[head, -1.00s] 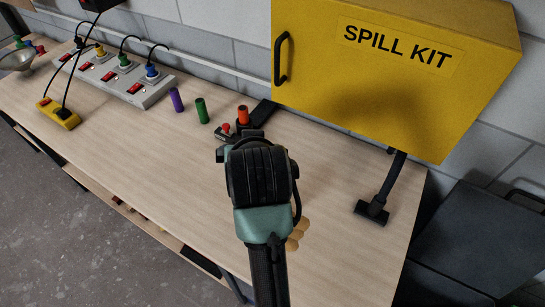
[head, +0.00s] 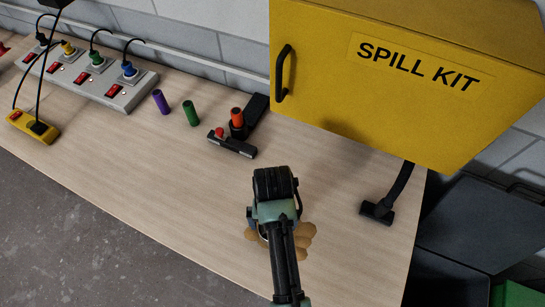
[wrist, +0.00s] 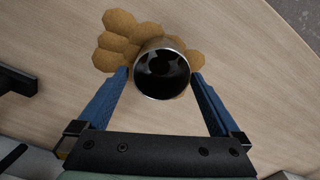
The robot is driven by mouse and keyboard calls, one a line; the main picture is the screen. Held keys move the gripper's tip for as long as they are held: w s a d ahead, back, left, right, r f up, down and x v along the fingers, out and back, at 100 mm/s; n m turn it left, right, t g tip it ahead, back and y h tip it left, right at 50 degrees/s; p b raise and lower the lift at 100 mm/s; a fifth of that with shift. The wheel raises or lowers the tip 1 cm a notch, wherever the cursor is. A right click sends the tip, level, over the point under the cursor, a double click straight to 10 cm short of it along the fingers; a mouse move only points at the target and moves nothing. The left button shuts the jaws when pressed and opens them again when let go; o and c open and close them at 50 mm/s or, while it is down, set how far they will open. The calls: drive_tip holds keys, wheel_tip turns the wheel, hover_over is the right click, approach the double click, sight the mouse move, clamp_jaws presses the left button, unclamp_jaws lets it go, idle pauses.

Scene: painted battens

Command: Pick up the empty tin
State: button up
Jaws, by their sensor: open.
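The empty tin (wrist: 162,74) shows in the wrist view as a round, open-mouthed cylinder with a metallic rim and a dark inside. My gripper (wrist: 161,78) is open. Its two blue fingers stand on either side of the tin, with their tips near its left and right sides; I cannot tell whether they touch it. In the head view my gripper (head: 256,224) is low over the right part of the bench, and my arm hides the tin there.
Golden-brown rounded pieces (wrist: 122,42) lie clustered beside the tin. A yellow spill kit cabinet (head: 400,85), a black nozzle (head: 377,211), coloured tubes (head: 191,113) and a power strip (head: 95,80) stand around.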

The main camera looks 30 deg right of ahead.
drive_tip(key=f, duration=0.2)
drive_tip(key=f+p, duration=0.1)
drive_tip(key=shift+s+a+f, duration=0.2)
drive_tip(key=shift+s+f, duration=0.05)
drive_tip(key=shift+f, duration=0.05)
drive_tip(key=shift+w+f, duration=0.1)
drive_tip(key=shift+f, duration=0.45)
drive_tip(key=c, duration=1.2)
